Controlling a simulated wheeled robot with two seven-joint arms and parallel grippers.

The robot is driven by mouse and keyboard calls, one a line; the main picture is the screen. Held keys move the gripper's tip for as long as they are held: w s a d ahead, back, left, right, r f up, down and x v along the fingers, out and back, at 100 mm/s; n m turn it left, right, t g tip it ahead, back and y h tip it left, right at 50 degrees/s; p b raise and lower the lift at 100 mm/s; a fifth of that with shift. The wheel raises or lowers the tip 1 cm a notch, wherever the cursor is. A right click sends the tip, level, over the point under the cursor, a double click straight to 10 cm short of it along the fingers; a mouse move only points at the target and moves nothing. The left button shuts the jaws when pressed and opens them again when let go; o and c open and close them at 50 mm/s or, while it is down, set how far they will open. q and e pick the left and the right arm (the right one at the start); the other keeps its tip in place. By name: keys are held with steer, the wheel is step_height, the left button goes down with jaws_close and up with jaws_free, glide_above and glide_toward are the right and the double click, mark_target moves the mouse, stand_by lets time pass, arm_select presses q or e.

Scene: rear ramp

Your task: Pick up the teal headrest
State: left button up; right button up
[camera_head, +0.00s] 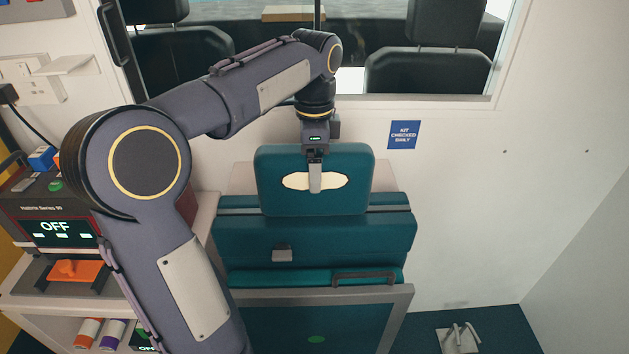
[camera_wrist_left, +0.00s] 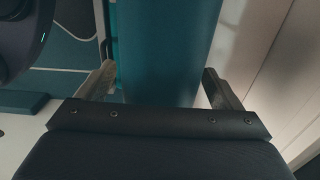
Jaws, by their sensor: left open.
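The teal headrest (camera_head: 275,200) stands upright at the top of the folded teal seat, with a pale oval opening (camera_head: 294,181) in its middle. My left gripper (camera_head: 315,188) points down at it from above. One finger shows in front of the oval; the other is hidden in the head view. In the left wrist view, the headrest (camera_wrist_left: 165,50) lies between the two fingers of my left gripper (camera_wrist_left: 158,78), one on each side. The jaws are open; whether either finger touches it I cannot tell. My right gripper is not in view.
The teal seat (camera_head: 300,245) with a grey frame is below the headrest. A white wall with a window and a blue sign (camera_head: 404,135) is behind. A shelf unit with a device reading OFF (camera_head: 58,231) stands left. A metal bracket (camera_head: 459,338) is on the floor at right.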

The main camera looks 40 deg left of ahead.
arm_select(q)
jaws_close()
stand_by(0.5)
steer(key=shift+r, duration=0.1)
step_height(320, 180, up, 13)
steer(key=shift+f+p, duration=0.1)
steer(key=shift+p, duration=1.1)
steer(key=shift+r+p, duration=1.75)
steer(key=shift+r, duration=0.8)
